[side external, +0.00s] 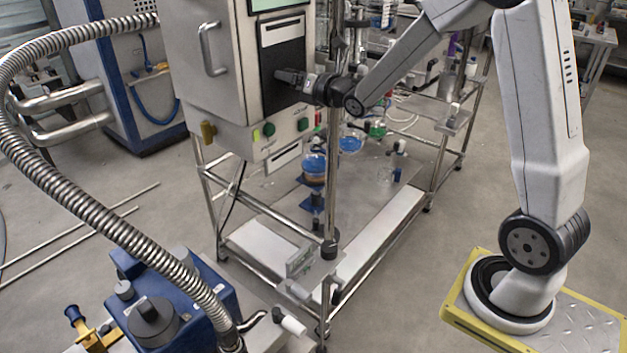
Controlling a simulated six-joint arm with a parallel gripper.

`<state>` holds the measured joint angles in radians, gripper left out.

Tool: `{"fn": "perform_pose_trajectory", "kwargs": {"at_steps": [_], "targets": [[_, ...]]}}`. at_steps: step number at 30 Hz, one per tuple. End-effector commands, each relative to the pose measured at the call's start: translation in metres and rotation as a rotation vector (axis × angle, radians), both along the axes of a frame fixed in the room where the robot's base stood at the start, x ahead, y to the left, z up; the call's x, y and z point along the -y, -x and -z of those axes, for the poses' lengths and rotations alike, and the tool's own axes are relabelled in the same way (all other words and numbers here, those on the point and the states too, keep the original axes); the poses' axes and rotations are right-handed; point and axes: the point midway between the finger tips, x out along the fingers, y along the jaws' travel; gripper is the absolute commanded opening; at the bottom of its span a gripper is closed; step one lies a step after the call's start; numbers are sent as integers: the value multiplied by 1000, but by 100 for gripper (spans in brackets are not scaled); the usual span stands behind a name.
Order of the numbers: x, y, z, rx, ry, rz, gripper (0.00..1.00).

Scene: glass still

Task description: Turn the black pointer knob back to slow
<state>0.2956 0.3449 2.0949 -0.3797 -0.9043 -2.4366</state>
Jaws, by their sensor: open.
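My gripper (282,77) is open, in front of the dark panel (283,60) on the steel cabinet at upper centre. Its fingers point left, and no object shows between them. I cannot make out a black pointer knob on that panel; my gripper covers part of it. A large black knob with a raised grip (153,319) sits on top of the blue unit (205,290) at lower left, far from my gripper. I cannot tell if it is the task's pointer knob. No slow mark is readable.
A vertical metal post (332,180) stands close to my gripper. Flasks with blue liquid (314,165) sit below. A ribbed metal hose (85,195) arches across the left.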

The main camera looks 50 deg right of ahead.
Motion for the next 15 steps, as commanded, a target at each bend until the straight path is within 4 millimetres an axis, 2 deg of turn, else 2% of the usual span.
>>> {"fn": "perform_pose_trajectory", "kwargs": {"at_steps": [4,5,9,12,15], "targets": [[0,0,0,0,0,0,76],[0,0,0,0,0,0,73],[0,0,0,1,0,0,29],[0,0,0,1,0,0,0],[0,0,0,1,0,0,0]]}}
